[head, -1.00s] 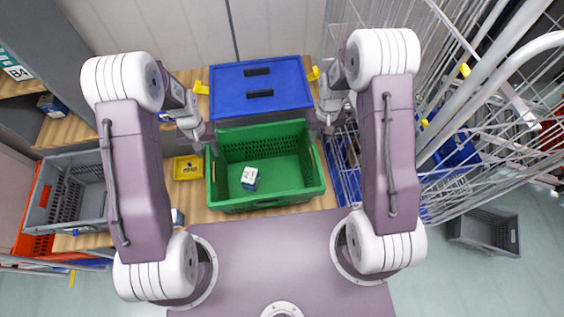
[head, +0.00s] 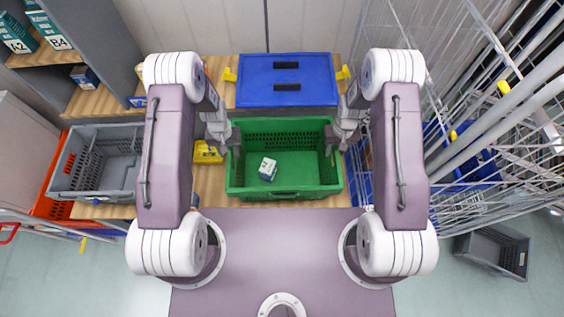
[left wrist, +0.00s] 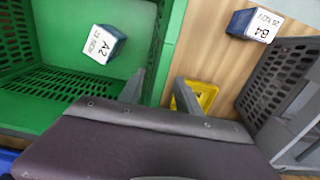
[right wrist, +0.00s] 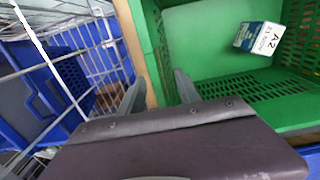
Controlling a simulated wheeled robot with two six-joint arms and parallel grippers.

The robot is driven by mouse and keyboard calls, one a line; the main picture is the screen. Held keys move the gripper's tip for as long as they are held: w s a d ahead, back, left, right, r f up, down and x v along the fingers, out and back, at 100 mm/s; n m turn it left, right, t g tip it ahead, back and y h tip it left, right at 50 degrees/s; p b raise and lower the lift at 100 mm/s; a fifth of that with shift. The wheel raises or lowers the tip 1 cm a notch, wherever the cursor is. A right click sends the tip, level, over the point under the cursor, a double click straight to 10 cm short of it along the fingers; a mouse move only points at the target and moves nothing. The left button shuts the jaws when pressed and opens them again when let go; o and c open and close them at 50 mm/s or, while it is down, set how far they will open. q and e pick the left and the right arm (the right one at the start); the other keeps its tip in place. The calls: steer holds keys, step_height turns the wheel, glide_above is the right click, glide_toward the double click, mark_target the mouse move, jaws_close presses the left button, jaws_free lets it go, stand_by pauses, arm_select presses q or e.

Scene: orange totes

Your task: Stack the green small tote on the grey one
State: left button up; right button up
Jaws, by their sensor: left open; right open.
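The green tote (head: 308,188) stands on a wooden surface in front of my base, with a small white-and-blue box marked A2 (head: 268,169) inside. My left gripper (head: 233,151) is open at its left wall. In the left wrist view its fingers (left wrist: 160,92) appear on either side of that wall's rim. My right gripper (head: 335,150) is open at the right wall, and in the right wrist view its fingers (right wrist: 158,92) appear on either side of that rim.
A blue tote (head: 287,80) stands behind the green one. A small yellow bin (head: 207,153) lies between the green and grey totes. A B4 box (left wrist: 255,24) is near the grey tote. Wire cages (head: 480,120) crowd the right. Another grey tote (head: 493,251) is on the floor.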

arm_select(q)
steer(key=shift+d+f, duration=0.1)
steer(key=shift+f, duration=0.25)
arm_select(e)
steer(key=shift+f, duration=0.4)
arm_select(q)
steer(key=shift+d+f, duration=0.15)
arm_select(e)
steer(key=shift+d+f, duration=0.25)
arm_select(q)
jaws_close()
arm_select(e)
steer(key=shift+a+r, duration=0.1)
steer(key=shift+a, duration=0.05)
jaws_close()
